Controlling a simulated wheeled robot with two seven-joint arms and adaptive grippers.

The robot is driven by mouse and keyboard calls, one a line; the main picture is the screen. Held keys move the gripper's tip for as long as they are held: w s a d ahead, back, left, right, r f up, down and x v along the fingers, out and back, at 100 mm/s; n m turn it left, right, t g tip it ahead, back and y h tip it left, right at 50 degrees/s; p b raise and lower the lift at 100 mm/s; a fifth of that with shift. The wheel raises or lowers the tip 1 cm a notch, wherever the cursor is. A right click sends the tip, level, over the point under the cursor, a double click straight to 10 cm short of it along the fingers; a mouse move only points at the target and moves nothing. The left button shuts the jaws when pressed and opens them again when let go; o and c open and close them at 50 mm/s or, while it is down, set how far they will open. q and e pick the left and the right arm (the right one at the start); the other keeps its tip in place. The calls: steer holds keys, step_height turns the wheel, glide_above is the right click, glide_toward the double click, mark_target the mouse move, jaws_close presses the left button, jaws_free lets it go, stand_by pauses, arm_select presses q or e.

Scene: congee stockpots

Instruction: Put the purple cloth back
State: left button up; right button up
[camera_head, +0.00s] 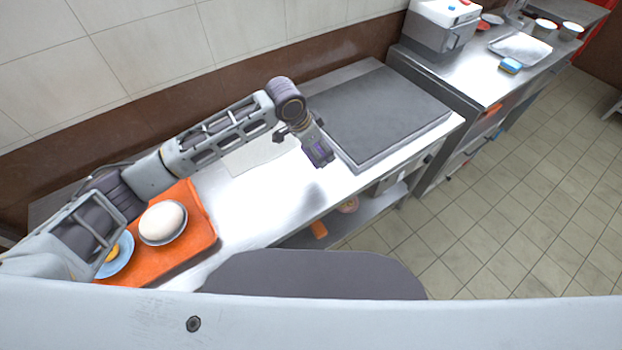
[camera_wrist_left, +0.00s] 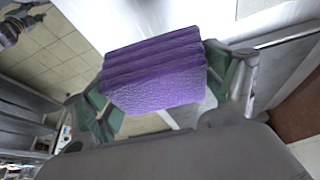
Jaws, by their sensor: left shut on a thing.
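The purple cloth (camera_wrist_left: 155,75) is a folded, layered block held between the two fingers of my left gripper (camera_wrist_left: 165,88) in the left wrist view.
A dark griddle (camera_head: 375,115) stands to the right. An orange tray (camera_head: 203,232) with a bowl (camera_head: 163,222) and a blue plate (camera_head: 117,262) is at left. A blue sponge (camera_head: 510,66) is on the far counter.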

arm_select(q)
steer(key=shift+s+a, duration=0.15)
steer(key=shift+s, duration=0.2)
steer(key=shift+n, duration=0.4)
glide_above(319, 174)
steer(key=s+a, duration=0.1)
steer(key=shift+a+f, duration=0.1)
steer(key=shift+f, duration=3.1)
steer(key=shift+f, duration=1.85)
steer(key=shift+f, duration=0.15)
